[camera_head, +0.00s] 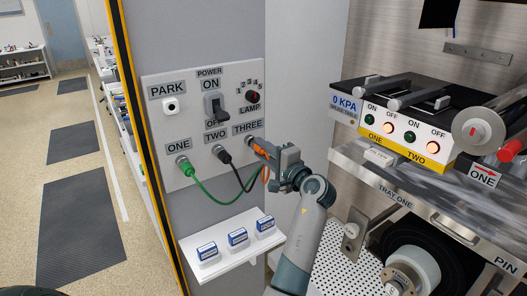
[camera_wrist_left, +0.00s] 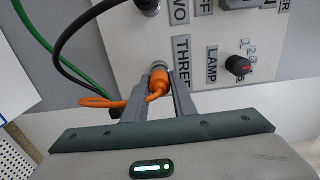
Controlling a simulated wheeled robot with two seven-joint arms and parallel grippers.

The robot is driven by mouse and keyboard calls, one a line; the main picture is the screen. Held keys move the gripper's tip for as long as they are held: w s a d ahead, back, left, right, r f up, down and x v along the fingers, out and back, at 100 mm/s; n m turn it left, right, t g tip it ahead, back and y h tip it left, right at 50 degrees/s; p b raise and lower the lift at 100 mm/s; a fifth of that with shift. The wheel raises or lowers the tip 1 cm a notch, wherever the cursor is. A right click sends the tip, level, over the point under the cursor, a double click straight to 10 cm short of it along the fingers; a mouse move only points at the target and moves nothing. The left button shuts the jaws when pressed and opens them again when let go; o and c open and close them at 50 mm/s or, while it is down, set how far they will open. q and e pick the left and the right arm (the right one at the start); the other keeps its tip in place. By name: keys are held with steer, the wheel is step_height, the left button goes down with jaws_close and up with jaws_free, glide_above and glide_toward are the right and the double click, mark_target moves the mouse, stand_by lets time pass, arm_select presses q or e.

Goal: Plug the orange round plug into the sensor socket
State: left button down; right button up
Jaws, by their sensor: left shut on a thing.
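The orange round plug (camera_wrist_left: 158,84) is between the fingers of my left gripper (camera_wrist_left: 161,85), which is shut on it. Its orange cable (camera_wrist_left: 106,102) bends away to the left in the wrist view. The plug's front end meets a metal round socket (camera_wrist_left: 158,66) beside the label THREE. I cannot tell how deep it sits. In the head view, my left gripper (camera_head: 262,150) is at the panel below the label THREE, and part of the orange plug and cable (camera_head: 265,173) shows beside the fingers. No label reading "sensor" is legible.
The white panel (camera_head: 155,130) has a green plug (camera_head: 184,164) at ONE, a black plug (camera_head: 221,153) at TWO, a power switch (camera_head: 214,106) and a lamp knob (camera_head: 253,97). A white shelf (camera_head: 232,249) with blue-and-white boxes is below. A machine with trays (camera_head: 440,200) stands at right.

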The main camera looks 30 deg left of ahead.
arm_select(q)
steer(key=shift+w+a, duration=0.25)
steer(key=shift+a, duration=0.4)
steer(key=c, duration=1.4)
jaws_free()
arm_select(e)
steer(key=shift+d, duration=0.15)
